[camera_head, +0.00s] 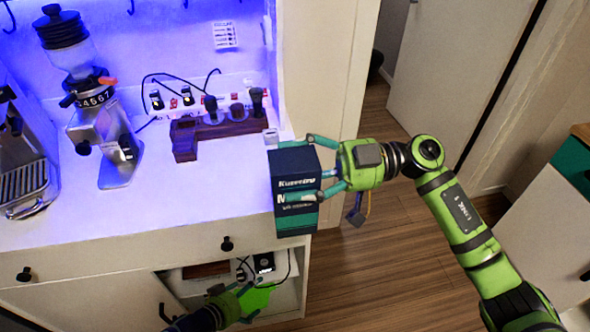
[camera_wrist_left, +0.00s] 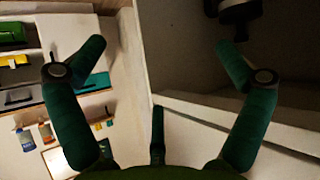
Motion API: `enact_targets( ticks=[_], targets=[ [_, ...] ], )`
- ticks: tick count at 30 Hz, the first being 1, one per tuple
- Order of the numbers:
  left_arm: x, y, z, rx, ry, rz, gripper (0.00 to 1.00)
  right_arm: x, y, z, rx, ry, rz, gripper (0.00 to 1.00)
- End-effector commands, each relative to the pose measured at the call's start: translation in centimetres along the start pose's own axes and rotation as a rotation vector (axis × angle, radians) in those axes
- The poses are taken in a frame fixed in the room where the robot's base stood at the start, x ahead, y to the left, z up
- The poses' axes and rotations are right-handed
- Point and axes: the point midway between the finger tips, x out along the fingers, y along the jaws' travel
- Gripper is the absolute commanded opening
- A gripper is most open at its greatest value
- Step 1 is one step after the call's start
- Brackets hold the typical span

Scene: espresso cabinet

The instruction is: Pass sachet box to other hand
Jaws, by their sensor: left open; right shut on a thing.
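The sachet box (camera_head: 293,178) is a dark navy box with white lettering and a teal lower part. It is upright in the head view, at the right front corner of the counter. My right gripper (camera_head: 300,167) is shut on it from the right, with one finger across its front and another behind its upper part. Whether the box touches the counter is hard to tell. My left gripper (camera_head: 250,301) is low, in front of the open cabinet shelf, below and left of the box. Its fingers are spread and empty in the left wrist view (camera_wrist_left: 160,50). The box cannot be made out there.
The white counter (camera_head: 190,205) has free room left of the box. A wooden stand (camera_head: 215,130) with tools sits behind, and a grinder (camera_head: 105,135) and espresso machine (camera_head: 22,165) stand left. A drawer knob (camera_head: 227,244) projects above my left gripper. Wooden floor is clear at right.

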Motion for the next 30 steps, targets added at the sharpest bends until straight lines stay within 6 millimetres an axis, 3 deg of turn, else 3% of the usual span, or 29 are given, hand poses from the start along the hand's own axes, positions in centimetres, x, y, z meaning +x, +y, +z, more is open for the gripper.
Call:
enact_targets(
  ticks=[1,4,8,12,18,24,30],
  targets=[
    [-0.1,-1.0,2.8,-0.003,-0.047,-0.065,1.00,0.0,0.0,-0.1,-0.001,0.001,0.000,0.38],
    [-1.1,-2.9,8.0,0.014,-0.148,-0.173,1.00,0.0,0.0,-0.1,-0.001,0.001,0.000,0.38],
    [-3.2,-3.8,14.7,0.017,-0.293,-0.268,1.00,0.0,0.0,-0.1,-0.001,0.001,0.000,0.38],
    [-6.4,-3.2,21.7,0.005,-0.454,-0.327,1.00,0.0,0.0,-0.1,-0.001,0.001,0.000,0.38],
    [-11.2,-0.6,29.9,-0.021,-0.661,-0.356,1.00,0.0,0.0,-0.1,-0.001,0.001,0.000,0.38],
    [-14.5,1.9,34.5,-0.042,-0.786,-0.350,1.00,0.0,0.0,-0.1,-0.001,0.001,0.000,0.38],
    [-15.6,2.8,35.8,-0.049,-0.826,-0.344,1.00,0.0,0.0,-0.1,-0.001,0.001,0.000,0.38]
  ],
)
